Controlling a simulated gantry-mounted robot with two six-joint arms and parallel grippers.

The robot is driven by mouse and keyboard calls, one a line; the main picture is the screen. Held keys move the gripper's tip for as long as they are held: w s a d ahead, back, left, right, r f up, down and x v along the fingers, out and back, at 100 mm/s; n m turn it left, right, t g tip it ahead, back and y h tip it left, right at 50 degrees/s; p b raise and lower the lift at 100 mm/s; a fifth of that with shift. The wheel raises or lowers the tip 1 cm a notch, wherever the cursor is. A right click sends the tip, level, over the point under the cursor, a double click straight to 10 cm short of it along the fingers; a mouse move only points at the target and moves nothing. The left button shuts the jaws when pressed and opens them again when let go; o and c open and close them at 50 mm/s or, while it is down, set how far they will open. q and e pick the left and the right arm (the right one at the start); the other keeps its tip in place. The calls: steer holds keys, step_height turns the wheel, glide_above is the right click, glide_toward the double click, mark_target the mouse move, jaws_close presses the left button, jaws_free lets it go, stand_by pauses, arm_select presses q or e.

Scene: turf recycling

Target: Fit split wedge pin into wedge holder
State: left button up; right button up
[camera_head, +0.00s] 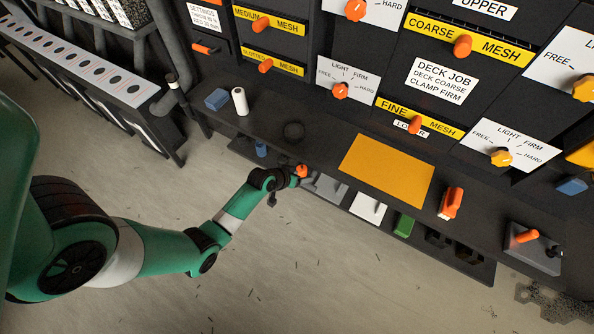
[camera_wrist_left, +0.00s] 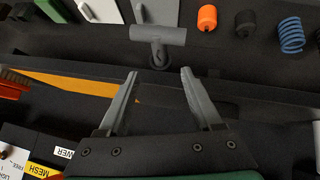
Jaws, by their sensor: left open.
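My left gripper (camera_head: 303,182) reaches the front edge of the dark bench above the lower shelf. In the left wrist view its two grey fingers (camera_wrist_left: 158,82) are spread, with nothing between them. A grey T-shaped piece (camera_wrist_left: 158,36), with a crossbar and short stem, lies just beyond the fingertips, apart from them. It may be the split wedge pin; I cannot tell for sure. I cannot identify the wedge holder with certainty. A grey block with an orange handle (camera_head: 526,237) sits at the bench's right end. My right gripper is not in view.
The lower shelf holds an orange cylinder (camera_wrist_left: 207,18), a black cylinder (camera_wrist_left: 245,23), a blue spring (camera_wrist_left: 291,35), a white plate (camera_head: 368,207) and a green block (camera_head: 404,225). A yellow mat (camera_head: 387,170) and an orange-handled brush (camera_head: 451,202) lie on the bench. Knobbed panels stand behind.

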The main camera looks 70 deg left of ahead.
arm_select(q)
steer(key=v, duration=0.3)
steer(key=shift+s+r+p, duration=0.1)
steer(key=shift+s+p, duration=0.05)
steer(key=shift+p, duration=0.25)
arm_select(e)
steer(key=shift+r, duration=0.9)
